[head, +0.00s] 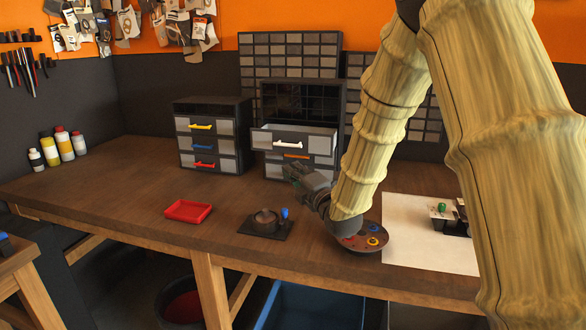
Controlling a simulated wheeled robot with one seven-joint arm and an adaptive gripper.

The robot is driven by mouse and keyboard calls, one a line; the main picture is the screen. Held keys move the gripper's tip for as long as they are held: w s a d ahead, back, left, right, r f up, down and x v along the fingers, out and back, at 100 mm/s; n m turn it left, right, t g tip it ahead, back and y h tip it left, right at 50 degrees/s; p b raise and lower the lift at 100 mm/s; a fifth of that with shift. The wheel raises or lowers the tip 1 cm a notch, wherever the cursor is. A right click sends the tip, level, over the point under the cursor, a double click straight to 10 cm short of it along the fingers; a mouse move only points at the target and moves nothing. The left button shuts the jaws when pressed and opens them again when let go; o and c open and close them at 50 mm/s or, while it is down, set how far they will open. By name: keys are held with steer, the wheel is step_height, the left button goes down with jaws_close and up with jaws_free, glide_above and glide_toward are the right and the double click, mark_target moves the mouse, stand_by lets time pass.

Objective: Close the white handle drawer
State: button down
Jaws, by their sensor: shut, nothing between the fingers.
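The white handle drawer (293,141) is in the dark cabinet (270,104) at the back of the bench. It is pulled out, and its open top and white handle (288,144) show. A drawer with an orange handle (296,156) sits just below it. My gripper (290,175) is shut and empty, in front of and below the white handle drawer. It appears apart from the drawer, though the exact gap is hard to tell. My arm comes in from the upper right and hides part of the cabinets behind it.
A smaller cabinet (206,108) with yellow, blue and red handles stands to the left. A red tray (188,211), a dark fixture (266,224) and a round dish (360,246) lie on the bench. A white sheet (420,240) is at right.

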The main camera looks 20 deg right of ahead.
mark_target(295, 142)
steer(key=d+p+x, duration=0.2)
steer(key=x, duration=0.8)
steer(key=shift+w+d+p, duration=0.35)
steer(key=shift+w+p, duration=0.05)
steer(key=shift+w, duration=0.1)
steer(key=shift+d, duration=0.1)
steer(key=w+d+b, duration=0.1)
steer(key=w+d, duration=0.1)
steer(key=w, duration=0.1)
steer(key=w+d+b, duration=0.2)
steer(key=w, duration=0.1)
steer(key=w+d+b, duration=0.1)
steer(key=w+d, duration=0.1)
steer(key=w, duration=0.1)
steer(key=shift+w+d+f, duration=0.1)
steer(key=shift+w+d, duration=0.1)
steer(key=shift+w, duration=0.1)
steer(key=shift+w+d, duration=0.15)
steer(key=shift+r, duration=0.4)
